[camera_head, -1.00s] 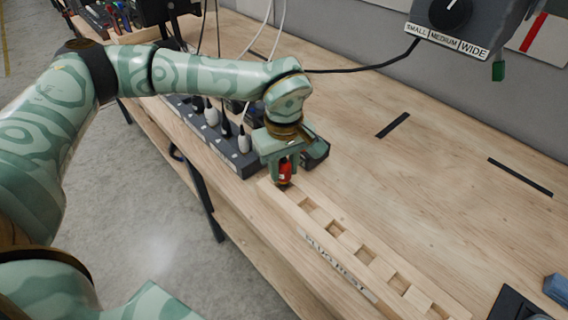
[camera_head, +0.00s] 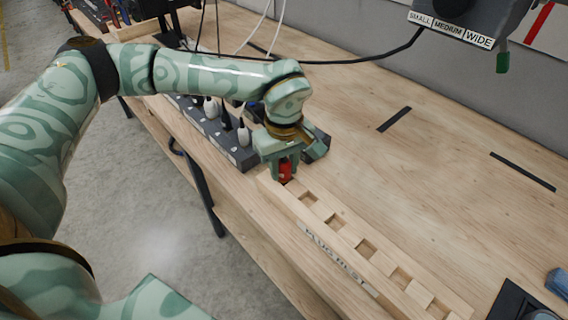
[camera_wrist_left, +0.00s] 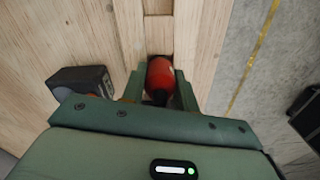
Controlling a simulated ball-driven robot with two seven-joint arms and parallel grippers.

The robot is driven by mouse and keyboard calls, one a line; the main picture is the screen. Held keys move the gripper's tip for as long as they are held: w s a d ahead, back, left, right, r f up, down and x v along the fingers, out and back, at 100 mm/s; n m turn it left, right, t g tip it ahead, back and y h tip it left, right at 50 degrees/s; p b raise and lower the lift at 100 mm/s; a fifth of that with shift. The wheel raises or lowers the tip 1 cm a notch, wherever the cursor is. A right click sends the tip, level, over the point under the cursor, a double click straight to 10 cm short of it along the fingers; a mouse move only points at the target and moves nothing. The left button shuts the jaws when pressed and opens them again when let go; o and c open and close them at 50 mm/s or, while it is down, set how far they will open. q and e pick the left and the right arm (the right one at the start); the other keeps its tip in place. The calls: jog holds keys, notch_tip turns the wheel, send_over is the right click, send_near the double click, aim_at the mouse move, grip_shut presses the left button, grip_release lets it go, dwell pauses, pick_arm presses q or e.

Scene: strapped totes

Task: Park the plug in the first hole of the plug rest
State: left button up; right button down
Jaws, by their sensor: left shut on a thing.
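The red plug (camera_head: 286,169) is in my left gripper (camera_head: 284,172), which is shut on it at the far left end of the plug rest. The red plug also shows between the fingers in the left wrist view (camera_wrist_left: 160,78). The plug rest (camera_head: 316,236) is a long light-wood block with a row of square holes and a label on its front. The plug's lower end is at the rest's end where the first hole lies; the fingers hide that hole, so I cannot tell how deep the plug sits. My right gripper is not in view.
A dark power strip (camera_head: 238,152) with several plugs stands just left of my left gripper. A grey box with a dial and width labels (camera_head: 452,32) hangs at the upper right, with a black cable running from it. The middle of the bench (camera_head: 440,200) is clear.

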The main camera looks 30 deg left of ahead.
pick_arm(q)
jog(key=o, duration=1.2)
jog(key=shift+c, duration=0.2)
notch_tip(320, 180, up, 16)
jog(key=p, duration=0.3)
jog(key=shift+r, duration=0.2)
